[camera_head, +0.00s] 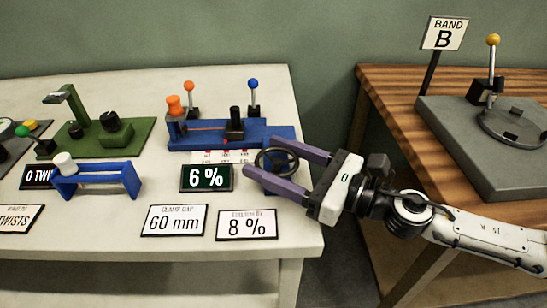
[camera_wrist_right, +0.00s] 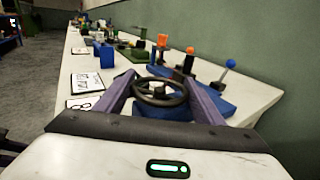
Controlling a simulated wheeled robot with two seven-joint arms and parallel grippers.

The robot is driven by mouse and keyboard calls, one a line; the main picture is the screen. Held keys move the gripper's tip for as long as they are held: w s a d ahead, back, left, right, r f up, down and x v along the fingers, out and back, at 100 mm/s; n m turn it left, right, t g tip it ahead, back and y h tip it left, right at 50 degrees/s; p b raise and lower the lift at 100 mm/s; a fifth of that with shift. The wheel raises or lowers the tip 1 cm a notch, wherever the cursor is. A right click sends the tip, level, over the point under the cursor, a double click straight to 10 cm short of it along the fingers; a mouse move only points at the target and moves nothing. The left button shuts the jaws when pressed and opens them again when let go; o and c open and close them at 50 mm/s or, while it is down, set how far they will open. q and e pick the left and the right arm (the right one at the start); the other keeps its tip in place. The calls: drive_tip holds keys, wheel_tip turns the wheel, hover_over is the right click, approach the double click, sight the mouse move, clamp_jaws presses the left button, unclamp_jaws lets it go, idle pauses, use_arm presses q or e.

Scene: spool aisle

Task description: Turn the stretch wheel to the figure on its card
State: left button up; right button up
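The black stretch wheel (camera_head: 277,162) is at the right end of the blue stretch rig (camera_head: 203,142), near the right edge of the pale table. The dark display (camera_head: 207,178) beside it reads 6 %. The white card (camera_head: 247,224) in front reads 8 %; its small top line is hard to read. My right gripper (camera_head: 260,158) reaches in from the right, its purple fingers on opposite sides of the wheel. In the right wrist view the wheel (camera_wrist_right: 160,92) fills the gap between the fingers, its rim seemingly against both.
A blue clamp frame (camera_head: 97,182), a 60 mm card (camera_head: 174,220) and a green rig (camera_head: 95,137) stand farther left. Blue-topped (camera_head: 253,85) and orange-topped (camera_head: 189,87) levers rise behind the rig. A wooden table (camera_head: 395,90) with a BAND B sign (camera_head: 444,33) is across a gap to the right.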

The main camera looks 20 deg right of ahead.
drive_tip(key=shift+r+m+t+h+p, duration=0.2)
drive_tip(key=shift+m+t+h+p, duration=0.35)
drive_tip(key=shift+p, duration=0.5)
drive_tip(key=shift+c, duration=0.3)
drive_tip(key=m+t+h+p, duration=0.2)
drive_tip(key=m+h+p, duration=0.1)
drive_tip(key=h+p, duration=0.1)
drive_tip(key=shift+r+p, duration=0.1)
drive_tip(key=shift+p, duration=0.35)
drive_tip(key=m+h+p, duration=0.1)
drive_tip(key=h, duration=0.1)
drive_tip(key=m+t+h+p, duration=0.1)
drive_tip(key=m+h, duration=0.1)
drive_tip(key=h, duration=0.1)
drive_tip(key=shift+w+d+f+p, duration=0.1)
drive_tip(key=shift+f+p, duration=0.1)
drive_tip(key=shift+p, duration=0.15)
drive_tip(key=m+h, duration=0.1)
drive_tip(key=h, duration=0.1)
drive_tip(key=shift+d+m+h+p, duration=0.1)
drive_tip(key=shift+m+h+p, duration=0.25)
drive_tip(key=shift+p, duration=0.05)
use_arm(q)
wheel_tip(320, 180, up, 7)
drive_tip(key=s+a, duration=0.1)
drive_tip(key=shift+a, duration=0.4)
use_arm(e)
drive_tip(key=shift+f+m+h, duration=0.1)
drive_tip(key=shift+m+h, duration=0.2)
drive_tip(key=shift+h, duration=0.1)
